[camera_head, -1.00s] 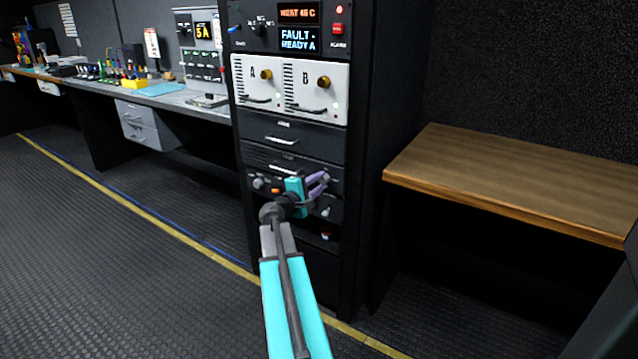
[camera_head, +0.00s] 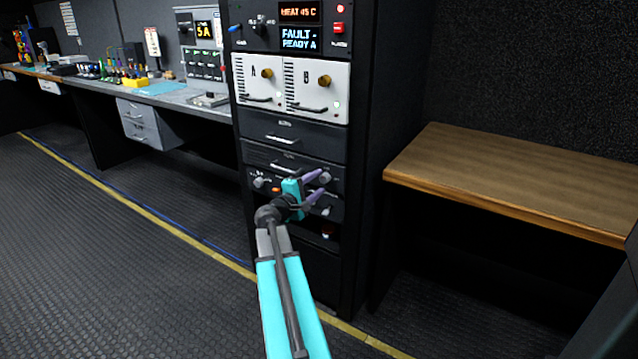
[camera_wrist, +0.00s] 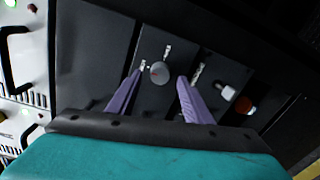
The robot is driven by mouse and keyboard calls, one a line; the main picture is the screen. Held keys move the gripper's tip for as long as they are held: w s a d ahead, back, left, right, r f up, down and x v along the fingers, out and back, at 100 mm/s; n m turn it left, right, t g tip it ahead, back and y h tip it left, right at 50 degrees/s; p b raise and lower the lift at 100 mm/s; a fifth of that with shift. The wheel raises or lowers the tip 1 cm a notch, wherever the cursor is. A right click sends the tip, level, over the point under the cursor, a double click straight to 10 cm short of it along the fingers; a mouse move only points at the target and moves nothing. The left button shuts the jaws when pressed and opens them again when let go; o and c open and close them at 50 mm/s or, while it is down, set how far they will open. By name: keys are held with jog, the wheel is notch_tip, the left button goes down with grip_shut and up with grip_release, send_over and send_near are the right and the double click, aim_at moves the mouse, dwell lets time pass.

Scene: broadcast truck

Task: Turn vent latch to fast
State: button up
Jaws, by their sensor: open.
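My gripper (camera_head: 316,186) is open in front of the lower part of the black rack, its two purple fingers spread and empty. A round grey knob (camera_wrist: 159,72) sits on a dark panel with small white labels beside it, too small to read; it is probably the vent latch. In the wrist view it lies between and just beyond the fingertips (camera_wrist: 161,78), with no clear contact. The same knob (camera_head: 325,178) shows by the upper finger in the head view. Its setting cannot be told.
A second pale knob (camera_wrist: 226,92) sits beside the right finger in the wrist view. An orange button (camera_head: 276,189) and another knob (camera_head: 259,183) are left of my gripper. White units (camera_head: 290,88) with handles sit above. A wooden bench (camera_head: 520,180) stands right.

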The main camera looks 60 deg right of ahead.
jog(key=a, duration=1.1)
jog(key=shift+a+r+p, duration=0.25)
jog(key=shift+a+p, duration=0.05)
jog(key=shift+a, duration=0.05)
